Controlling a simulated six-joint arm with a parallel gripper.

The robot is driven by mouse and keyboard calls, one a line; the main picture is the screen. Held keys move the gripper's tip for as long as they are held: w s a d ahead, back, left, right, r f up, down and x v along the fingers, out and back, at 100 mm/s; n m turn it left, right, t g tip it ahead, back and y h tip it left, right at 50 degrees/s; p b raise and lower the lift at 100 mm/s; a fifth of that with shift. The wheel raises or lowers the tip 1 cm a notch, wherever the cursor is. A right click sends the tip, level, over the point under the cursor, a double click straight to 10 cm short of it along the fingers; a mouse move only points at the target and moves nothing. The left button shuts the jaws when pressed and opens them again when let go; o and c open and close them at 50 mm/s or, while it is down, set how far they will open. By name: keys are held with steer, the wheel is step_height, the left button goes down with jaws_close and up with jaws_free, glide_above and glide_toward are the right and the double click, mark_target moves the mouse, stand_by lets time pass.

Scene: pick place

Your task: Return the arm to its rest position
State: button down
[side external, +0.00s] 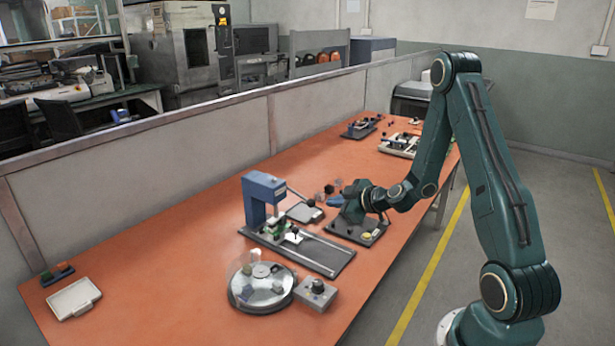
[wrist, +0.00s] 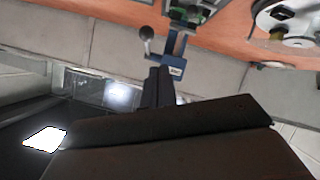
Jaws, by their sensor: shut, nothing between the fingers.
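My gripper (side external: 345,212) is in the middle of the side external view, at the end of my green arm. It hangs low over a dark flat plate (side external: 372,232) on the orange table. I cannot tell exactly how far above the plate it is. In the wrist view the dark fingers of my gripper (wrist: 160,82) are together with nothing between them. Beyond them the blue press (wrist: 178,58) with its ball-ended lever shows upside down. The press also stands left of my gripper in the side external view (side external: 262,195).
A round turntable (side external: 262,290) with small blocks and a grey control box (side external: 316,294) stand nearer the front. A small tray (side external: 305,212) lies beside my gripper. A white tray (side external: 74,298) lies far left. A low partition (side external: 190,140) runs along the table's back. The front-left table is mostly clear.

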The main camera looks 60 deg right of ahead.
steer(key=shift+s+a, duration=0.15)
steer(key=shift+s, duration=1)
steer(key=shift+r, duration=0.1)
steer(key=s+a+r+n+g+y, duration=0.1)
steer(key=s+a+r+g+y, duration=0.1)
steer(key=a+r, duration=0.55)
steer(key=s+a+r+n+g+y, duration=0.15)
steer(key=a+r, duration=0.25)
steer(key=a, duration=0.6)
steer(key=s+a+r+m+g+h, duration=0.1)
steer(key=s+a+r+m+g, duration=0.1)
steer(key=s, duration=0.8)
steer(key=s+a+r+m+g+h, duration=0.1)
steer(key=s+r+m, duration=0.4)
steer(key=s, duration=0.5)
steer(key=shift+a+r+g, duration=0.45)
steer(key=shift+a+r, duration=0.05)
steer(key=shift+r, duration=0.15)
steer(key=shift+w, duration=0.15)
